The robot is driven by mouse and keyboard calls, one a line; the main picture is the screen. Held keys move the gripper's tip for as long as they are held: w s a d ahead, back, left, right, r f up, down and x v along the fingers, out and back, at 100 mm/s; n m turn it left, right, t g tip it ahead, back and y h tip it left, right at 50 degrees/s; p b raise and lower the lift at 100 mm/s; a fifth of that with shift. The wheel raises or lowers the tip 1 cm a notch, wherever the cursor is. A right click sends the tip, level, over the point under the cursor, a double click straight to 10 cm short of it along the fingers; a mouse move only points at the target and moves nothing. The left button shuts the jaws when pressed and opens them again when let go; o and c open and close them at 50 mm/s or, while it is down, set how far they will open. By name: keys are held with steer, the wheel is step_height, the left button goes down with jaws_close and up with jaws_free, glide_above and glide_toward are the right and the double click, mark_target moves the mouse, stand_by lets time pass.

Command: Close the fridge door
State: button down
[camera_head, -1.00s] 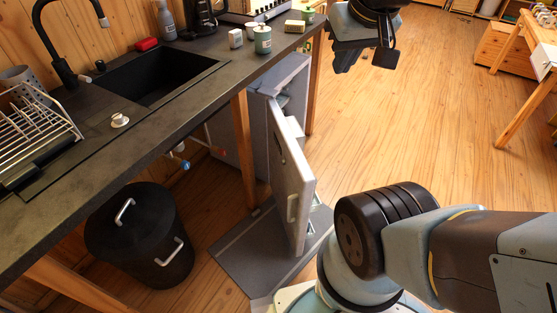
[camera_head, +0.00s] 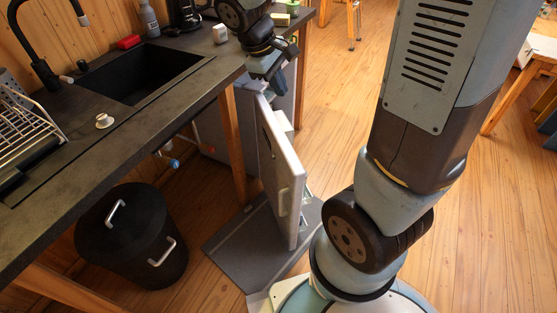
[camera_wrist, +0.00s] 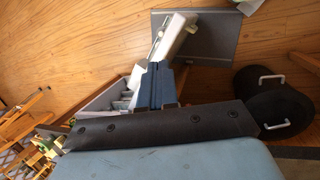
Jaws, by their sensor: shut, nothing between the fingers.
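The grey fridge door (camera_head: 283,180) stands wide open under the counter, jutting out toward the front, with a light handle on its outer face. The fridge body (camera_head: 212,132) is under the counter behind it, partly hidden by a wooden leg and the door. My gripper (camera_head: 276,84) is shut and empty, close above the top of the door near the counter edge. I cannot tell if it touches the door. In the wrist view my gripper's blue fingers (camera_wrist: 158,66) are together, beside the door's pale edge (camera_wrist: 174,36). The open fridge's inside (camera_wrist: 118,92) shows to their left.
The dark counter (camera_head: 130,130) with a sink (camera_head: 140,72) runs along the left. A black lidded bin (camera_head: 130,235) stands below it. A grey floor mat (camera_head: 245,250) lies under the door.

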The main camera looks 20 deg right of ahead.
steer(key=w+a+f+n+h, duration=0.1)
steer(key=w+a+f+n, duration=0.15)
steer(key=f, duration=0.35)
steer(key=w+a+f+n+h, duration=0.2)
steer(key=a+f+n, duration=0.1)
steer(key=f, duration=0.3)
steer(key=n+h, duration=0.2)
steer(key=n, duration=0.3)
glide_toward(286, 163)
steer(key=a+f+x, duration=0.1)
steer(key=x, duration=0.3)
steer(key=shift+s+d, duration=0.2)
steer(key=shift+d, duration=0.9)
